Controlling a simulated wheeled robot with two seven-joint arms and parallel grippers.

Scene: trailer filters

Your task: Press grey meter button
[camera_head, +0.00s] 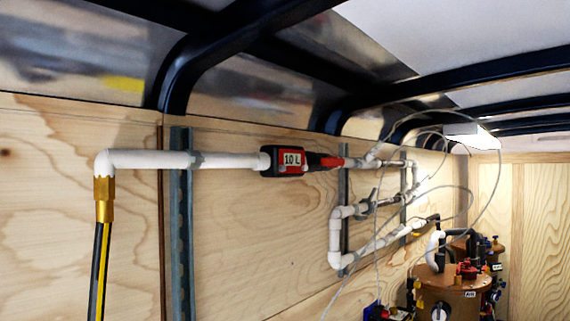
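A black and red flow meter (284,161) sits in line on the white pipe along the wooden wall, near the middle of the head view. Its white label or display reads "10 L". A red and black fitting (325,161) joins its right end. I cannot make out a separate grey button on the meter at this size. Neither of my grippers shows in the head view, so nothing of mine is seen near the meter.
White pipe (140,160) runs left to a brass fitting (104,198) and a black and yellow hose (99,270). A grey metal strut (181,230) stands on the wall. Brown tanks (455,285) and thin tubing fill the lower right. Dark ceiling ribs (200,60) pass overhead.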

